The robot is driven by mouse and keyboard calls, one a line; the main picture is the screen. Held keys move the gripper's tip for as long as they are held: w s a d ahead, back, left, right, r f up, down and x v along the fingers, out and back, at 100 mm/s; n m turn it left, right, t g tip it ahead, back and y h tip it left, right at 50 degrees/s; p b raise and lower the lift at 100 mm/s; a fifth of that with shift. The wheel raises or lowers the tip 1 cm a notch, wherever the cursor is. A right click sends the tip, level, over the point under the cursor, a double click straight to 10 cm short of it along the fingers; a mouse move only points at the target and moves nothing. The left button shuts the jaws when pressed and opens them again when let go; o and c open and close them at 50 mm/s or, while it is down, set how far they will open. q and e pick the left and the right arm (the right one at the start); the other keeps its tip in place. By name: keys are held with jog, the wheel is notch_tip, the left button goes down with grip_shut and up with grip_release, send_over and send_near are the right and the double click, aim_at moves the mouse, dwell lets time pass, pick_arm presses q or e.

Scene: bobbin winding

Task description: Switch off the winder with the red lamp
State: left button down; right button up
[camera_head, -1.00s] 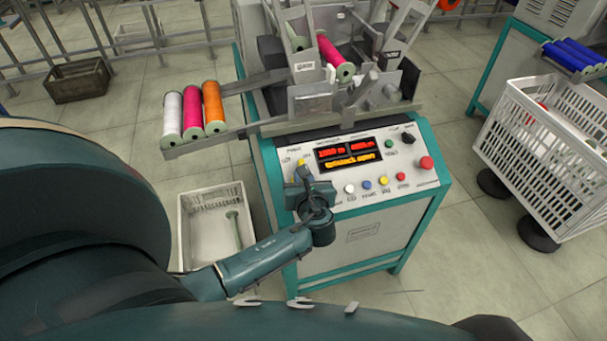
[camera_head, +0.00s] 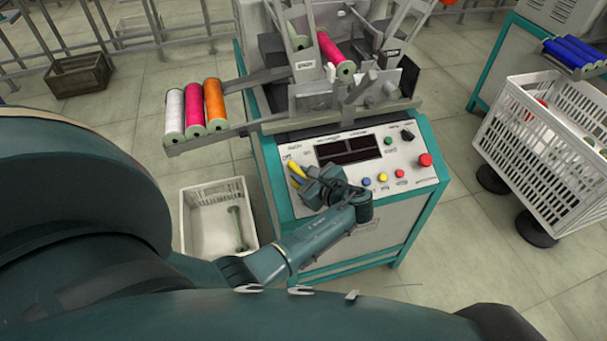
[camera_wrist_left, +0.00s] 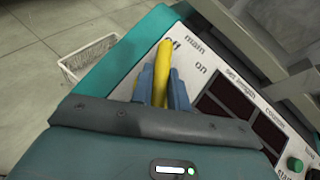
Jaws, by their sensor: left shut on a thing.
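The winder (camera_head: 345,225) has a teal frame and a sloping white control panel. Its display (camera_head: 348,149) is dark. My left gripper (camera_head: 301,180) is at the panel's left end, shut on the yellow main switch handle (camera_head: 294,167). In the left wrist view the yellow handle (camera_wrist_left: 163,70) stands between the two blue-grey fingers (camera_wrist_left: 160,88), its tip beside the word "off". The word "on" is to its right. A red button (camera_head: 425,160) is at the panel's right end. No lit red lamp shows. My right gripper is not in view.
White, pink and orange thread bobbins (camera_head: 214,104) lie on a rack at the winder's left. A white crate (camera_head: 218,185) stands on the floor below. A larger white crate (camera_head: 520,120) stands at the right. Several small buttons (camera_head: 383,177) line the panel near my gripper.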

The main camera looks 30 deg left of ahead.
aim_at(303, 174)
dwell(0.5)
pick_arm(q)
jog(key=c, duration=1.4)
grip_release()
jog(key=shift+o, duration=0.2)
notch_tip(303, 174, up, 10)
jog(key=p, duration=0.3)
